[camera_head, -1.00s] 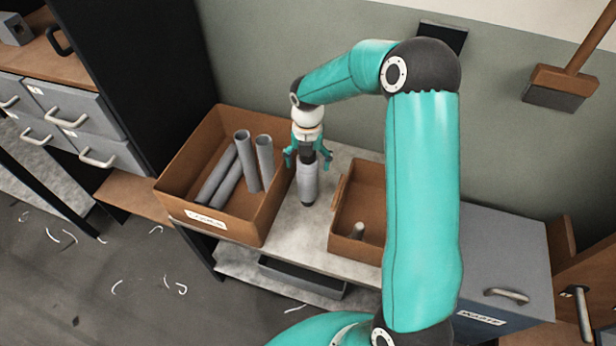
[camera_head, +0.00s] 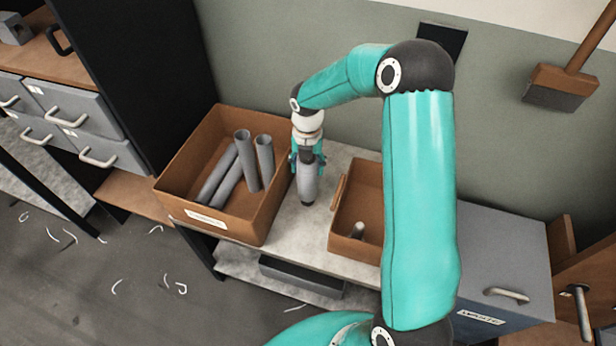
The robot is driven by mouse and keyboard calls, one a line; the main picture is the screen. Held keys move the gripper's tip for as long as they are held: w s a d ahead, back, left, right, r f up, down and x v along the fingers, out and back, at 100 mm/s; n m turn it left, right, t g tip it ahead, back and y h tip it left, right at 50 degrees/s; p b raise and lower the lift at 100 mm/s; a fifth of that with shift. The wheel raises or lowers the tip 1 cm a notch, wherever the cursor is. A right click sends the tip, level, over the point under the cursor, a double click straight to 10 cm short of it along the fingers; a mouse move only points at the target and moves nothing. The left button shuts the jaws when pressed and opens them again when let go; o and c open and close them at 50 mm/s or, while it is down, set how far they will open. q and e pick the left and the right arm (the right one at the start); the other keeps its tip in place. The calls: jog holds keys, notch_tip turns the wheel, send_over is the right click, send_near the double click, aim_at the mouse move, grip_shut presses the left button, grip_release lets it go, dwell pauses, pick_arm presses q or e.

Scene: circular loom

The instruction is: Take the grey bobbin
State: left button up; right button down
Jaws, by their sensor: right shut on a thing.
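The grey bobbin (camera_head: 307,188) stands upright on the bench top, between the two brown boxes. It has a grey wound body and a dark lower end. My right gripper (camera_head: 308,164) is over it from above, with its teal fingers shut on the bobbin's upper part. My left gripper is not in view.
A large brown box (camera_head: 212,222) with several grey tubes (camera_head: 248,160) stands close to the left of the bobbin. A grey waste bin (camera_head: 495,255) is further right.

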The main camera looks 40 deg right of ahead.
jog(key=shift+r, duration=0.1)
notch_tip(320, 180, up, 20)
dwell(0.6)
jog(key=c, duration=0.9)
grip_release()
grip_shut()
